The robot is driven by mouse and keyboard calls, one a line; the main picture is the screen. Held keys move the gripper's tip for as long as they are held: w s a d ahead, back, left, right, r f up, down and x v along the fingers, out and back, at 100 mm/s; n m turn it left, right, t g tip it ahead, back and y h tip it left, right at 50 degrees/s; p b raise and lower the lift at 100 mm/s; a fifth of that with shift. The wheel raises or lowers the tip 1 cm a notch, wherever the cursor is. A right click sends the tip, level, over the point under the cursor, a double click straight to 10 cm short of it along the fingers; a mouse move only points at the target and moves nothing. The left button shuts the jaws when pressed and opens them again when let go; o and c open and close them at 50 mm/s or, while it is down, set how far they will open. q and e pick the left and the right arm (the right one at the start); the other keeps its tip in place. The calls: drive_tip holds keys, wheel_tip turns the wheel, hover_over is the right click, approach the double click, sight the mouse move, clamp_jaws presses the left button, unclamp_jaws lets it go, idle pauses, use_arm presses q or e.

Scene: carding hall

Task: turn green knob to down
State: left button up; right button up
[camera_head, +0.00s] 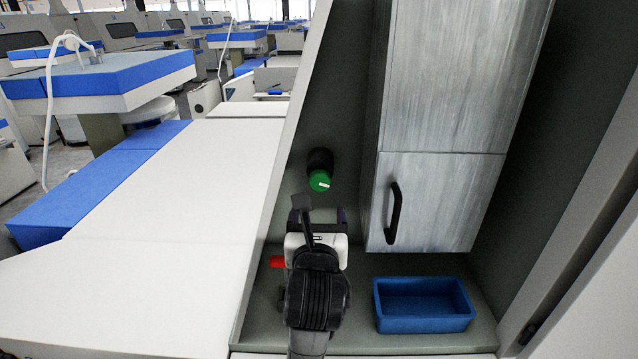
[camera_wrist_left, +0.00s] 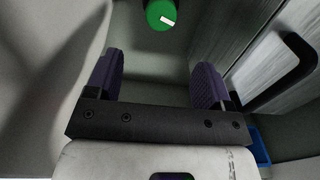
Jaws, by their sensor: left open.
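The green knob (camera_head: 320,181) is a round green cap on a dark base, on the back wall of the recess, left of the grey cabinet. A white mark on its face points to the right in the head view. My right gripper is in neither view.
A grey cabinet (camera_head: 445,80) with a black handle (camera_head: 393,212) stands right of the knob. A blue bin (camera_head: 424,306) sits on the recess floor below it. A red object (camera_head: 278,262) shows partly behind my left gripper. The recess side wall is close on the left.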

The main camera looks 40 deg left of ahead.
sight(319, 184)
use_arm(q)
drive_tip(key=p+x, duration=0.1)
drive_tip(key=x, duration=1)
drive_tip(key=shift+w+p, duration=0.1)
drive_tip(key=shift+p, duration=0.25)
drive_tip(key=shift+x, duration=0.85)
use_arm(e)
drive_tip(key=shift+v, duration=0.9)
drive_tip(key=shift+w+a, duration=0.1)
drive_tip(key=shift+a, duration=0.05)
use_arm(q)
drive_tip(key=c, duration=0.9)
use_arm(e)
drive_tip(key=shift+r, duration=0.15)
